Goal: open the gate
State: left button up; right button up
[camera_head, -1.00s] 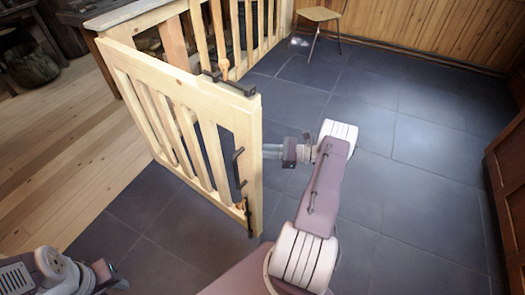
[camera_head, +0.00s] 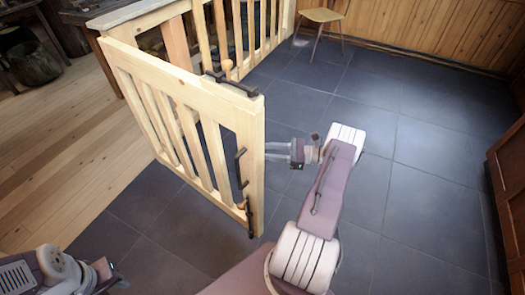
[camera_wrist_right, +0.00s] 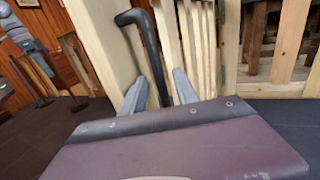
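The gate (camera_head: 190,125) is pale slatted wood. A black bar handle (camera_head: 240,170) is on its end post, and a black latch bar (camera_head: 232,83) is on top. A dark bolt (camera_head: 249,215) is low on the post. My right gripper (camera_head: 275,152) is beside the post, its tips partly hidden behind it. In the right wrist view a black handle (camera_wrist_right: 150,50) runs between the two grey fingers of the right gripper (camera_wrist_right: 160,88), which are apart; contact is unclear. My left gripper (camera_head: 118,281) is at the bottom left, away from the gate; its opening is unclear.
A fence section (camera_head: 245,35) stands behind the gate. A wooden chair (camera_head: 320,17) is at the back by the panelled wall. A brown cabinet (camera_head: 508,190) is at the right edge. The dark tiled floor (camera_head: 425,150) between is clear.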

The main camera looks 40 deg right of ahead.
jog(key=v, duration=0.6)
jog(key=shift+s+d, duration=0.25)
jog(key=shift+s, duration=0.05)
